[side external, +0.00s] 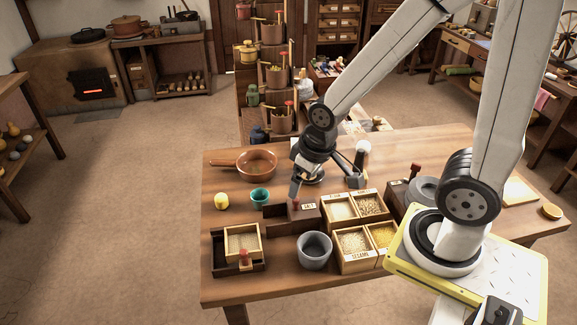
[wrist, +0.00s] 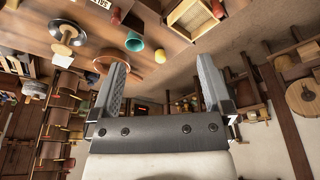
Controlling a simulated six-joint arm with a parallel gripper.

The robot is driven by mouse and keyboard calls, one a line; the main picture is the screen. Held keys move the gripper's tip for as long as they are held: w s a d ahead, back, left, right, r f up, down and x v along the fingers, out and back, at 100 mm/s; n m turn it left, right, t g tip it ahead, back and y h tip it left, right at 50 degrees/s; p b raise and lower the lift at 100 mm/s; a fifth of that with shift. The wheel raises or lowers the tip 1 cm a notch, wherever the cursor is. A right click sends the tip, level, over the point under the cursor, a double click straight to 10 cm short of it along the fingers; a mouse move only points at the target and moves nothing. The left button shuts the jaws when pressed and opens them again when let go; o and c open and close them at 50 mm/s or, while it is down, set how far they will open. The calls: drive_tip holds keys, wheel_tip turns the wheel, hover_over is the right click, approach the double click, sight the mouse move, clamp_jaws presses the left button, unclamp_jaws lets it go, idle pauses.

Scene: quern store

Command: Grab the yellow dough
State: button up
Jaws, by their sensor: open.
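The yellow dough (side external: 221,201) is a small round lump on the wooden table, near its left edge. It also shows in the wrist view as a small yellow ball (wrist: 160,56), in the gap between the fingers but farther off. My gripper (side external: 297,190) is open and empty. It hangs above the middle of the table, to the right of the dough and apart from it. Both grey fingers (wrist: 160,68) stand wide apart in the wrist view.
A teal cup (side external: 260,196) stands between my gripper and the dough. A brown pan (side external: 258,163) sits behind them. The salt box (side external: 308,215) lies below my gripper. A grey bowl (side external: 314,251), a tray of grain (side external: 243,243) and sesame boxes (side external: 356,263) fill the front.

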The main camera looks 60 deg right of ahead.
drive_tip(key=w+f+n+t, duration=0.2)
drive_tip(key=w+f+n, duration=0.1)
drive_tip(key=w+n, duration=0.55)
drive_tip(key=n+t, duration=0.8)
drive_tip(key=n, duration=1.5)
hover_over(224, 196)
drive_tip(key=f, duration=1.4)
drive_tip(key=shift+s, duration=0.35)
drive_tip(key=shift+w+f+n+t, duration=0.25)
drive_tip(key=shift+f+n+t, duration=0.15)
drive_tip(key=shift+f+n, duration=0.4)
drive_tip(key=shift+r, duration=0.1)
drive_tip(key=shift+f, duration=1.9)
